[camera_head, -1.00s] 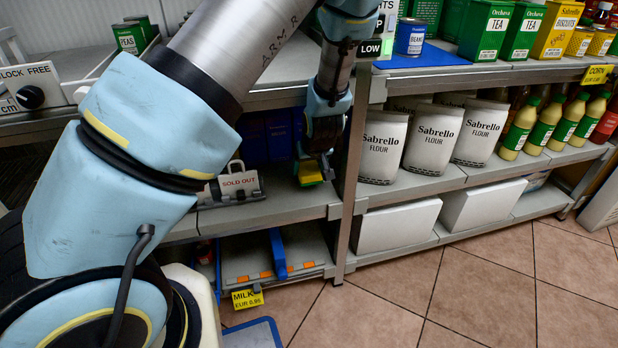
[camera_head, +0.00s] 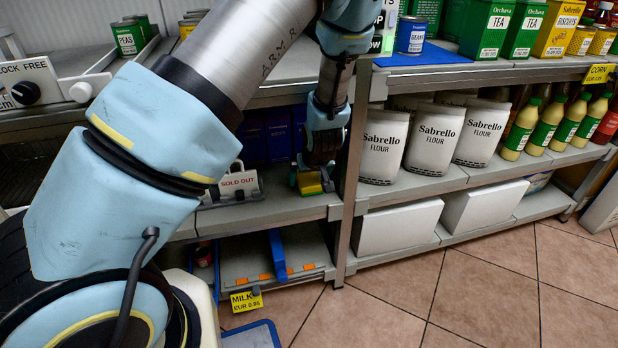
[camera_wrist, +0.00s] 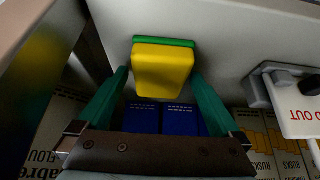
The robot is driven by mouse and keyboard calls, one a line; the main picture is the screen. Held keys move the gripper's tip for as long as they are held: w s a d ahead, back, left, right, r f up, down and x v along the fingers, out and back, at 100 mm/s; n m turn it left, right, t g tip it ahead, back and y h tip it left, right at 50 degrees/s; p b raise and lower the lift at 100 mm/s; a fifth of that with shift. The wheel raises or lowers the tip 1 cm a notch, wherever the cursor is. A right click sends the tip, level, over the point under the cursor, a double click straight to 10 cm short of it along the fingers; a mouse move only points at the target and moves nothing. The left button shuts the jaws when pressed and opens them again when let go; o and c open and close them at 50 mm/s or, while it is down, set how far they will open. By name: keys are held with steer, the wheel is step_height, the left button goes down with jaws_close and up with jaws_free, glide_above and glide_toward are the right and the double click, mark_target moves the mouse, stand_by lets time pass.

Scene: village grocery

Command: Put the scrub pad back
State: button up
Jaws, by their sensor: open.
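The scrub pad (camera_head: 311,186), yellow with a green layer, is at the middle shelf's surface, close to the right-hand post. In the wrist view the pad (camera_wrist: 163,68) sits between and slightly beyond the two green fingertips. My gripper (camera_wrist: 160,76) is open, with a gap visible on each side of the pad. In the head view my gripper (camera_head: 313,168) points down right over the pad, and its fingers are partly lost in shadow. The pad seems to rest on the shelf, but its underside is hidden.
A SOLD OUT sign (camera_head: 239,184) stands on the same shelf to the left. Dark blue packs (camera_head: 265,138) stand behind. The metal post (camera_head: 350,190) is close on the right, with flour bags (camera_head: 383,146) beyond it.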

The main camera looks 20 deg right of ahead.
steer(key=p+v, duration=0.5)
steer(key=v, duration=0.7)
steer(key=shift+r, duration=0.15)
